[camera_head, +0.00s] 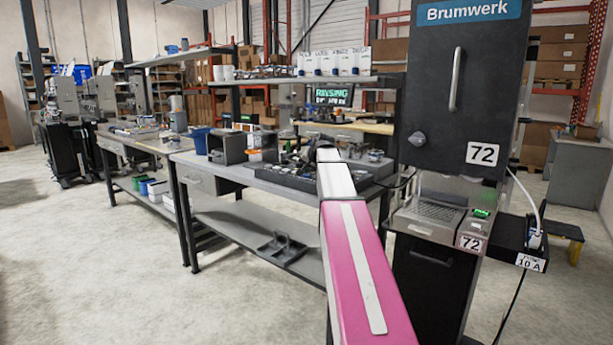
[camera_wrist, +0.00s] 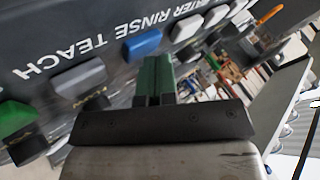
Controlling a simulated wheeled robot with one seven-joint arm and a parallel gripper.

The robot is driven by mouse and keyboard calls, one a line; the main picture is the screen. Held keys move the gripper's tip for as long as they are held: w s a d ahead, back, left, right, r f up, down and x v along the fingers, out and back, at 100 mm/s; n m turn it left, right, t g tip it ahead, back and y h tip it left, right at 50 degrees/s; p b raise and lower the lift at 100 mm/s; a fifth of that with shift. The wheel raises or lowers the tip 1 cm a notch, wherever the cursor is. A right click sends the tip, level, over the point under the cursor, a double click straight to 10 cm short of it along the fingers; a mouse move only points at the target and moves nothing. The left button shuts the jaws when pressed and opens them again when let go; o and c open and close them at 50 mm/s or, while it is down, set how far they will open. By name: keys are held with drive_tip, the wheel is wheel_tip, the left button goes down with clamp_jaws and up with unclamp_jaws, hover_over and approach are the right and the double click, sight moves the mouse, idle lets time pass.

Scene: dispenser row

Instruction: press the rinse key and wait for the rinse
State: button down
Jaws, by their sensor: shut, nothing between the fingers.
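In the wrist view a dark panel carries a row of keys with upside-down labels. The blue key (camera_wrist: 143,45) lies by the RINSE label (camera_wrist: 150,20). A grey key (camera_wrist: 80,78) lies by the TEACH label (camera_wrist: 65,50). My gripper (camera_wrist: 157,68) is shut and empty, its green fingertips close by the blue key. I cannot tell whether they touch it. In the head view a dark screen (camera_head: 333,95) on the bench shows green text reading RINSING, with a second line too small to read. My arm hides part of the bench there, and my gripper cannot be made out.
A green key (camera_wrist: 15,118) and several pale keys flank the blue one. The workbench (camera_head: 215,165) holds grey boxes and small parts. A tall black Brumwerk machine (camera_head: 463,80) marked 72 stands close on the right. Open floor (camera_head: 90,260) lies to the left.

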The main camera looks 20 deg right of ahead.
sight(308, 175)
drive_tip(key=shift+r, duration=0.1)
idle(0.5)
drive_tip(key=shift+r, duration=0.7)
drive_tip(key=shift+r, duration=2.45)
drive_tip(key=shift+s, duration=0.15)
